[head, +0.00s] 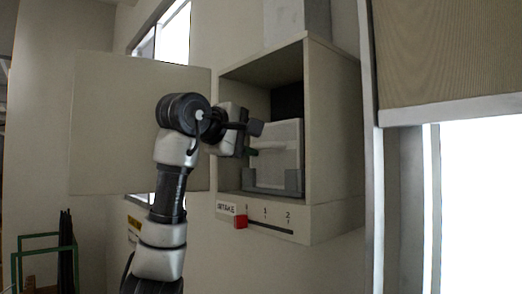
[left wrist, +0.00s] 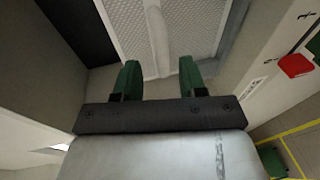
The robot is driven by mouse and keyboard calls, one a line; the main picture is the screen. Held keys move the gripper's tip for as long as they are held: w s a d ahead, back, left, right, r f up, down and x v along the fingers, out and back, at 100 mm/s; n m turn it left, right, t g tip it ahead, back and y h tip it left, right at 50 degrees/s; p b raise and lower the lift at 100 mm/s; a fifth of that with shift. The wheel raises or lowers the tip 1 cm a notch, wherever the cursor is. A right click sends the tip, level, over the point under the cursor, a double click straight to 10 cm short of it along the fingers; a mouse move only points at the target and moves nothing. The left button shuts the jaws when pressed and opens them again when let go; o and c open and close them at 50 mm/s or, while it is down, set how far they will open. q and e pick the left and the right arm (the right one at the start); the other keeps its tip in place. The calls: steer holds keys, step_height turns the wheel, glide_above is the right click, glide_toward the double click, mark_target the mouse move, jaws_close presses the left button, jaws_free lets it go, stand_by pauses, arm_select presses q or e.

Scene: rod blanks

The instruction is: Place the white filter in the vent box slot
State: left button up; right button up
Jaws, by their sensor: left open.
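The white filter (head: 285,166) stands upright inside the open vent box (head: 333,140), with its lower edge in the grey slot holder (head: 290,183). In the left wrist view the filter (left wrist: 195,28) shows a mesh face with a pale raised bar down its middle. My left gripper (head: 252,151) is at the box opening, in front of the filter. In the left wrist view its green fingers (left wrist: 158,80) are open, apart, with the bar's end ahead of the gap between them. Nothing is held. I cannot tell whether the fingers touch the filter. My right gripper is out of view.
The box's door panel (head: 110,125) is swung open to the left, behind my arm. Below the opening are an INTAKE label (head: 226,208), a red slider (head: 240,221) and a marked scale. A green frame (head: 40,255) stands at lower left.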

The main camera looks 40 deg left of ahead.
arm_select(q)
steer(key=b+v, duration=0.1)
steer(key=v, duration=0.6)
steer(key=shift+s, duration=0.4)
steer(key=shift+r, duration=0.1)
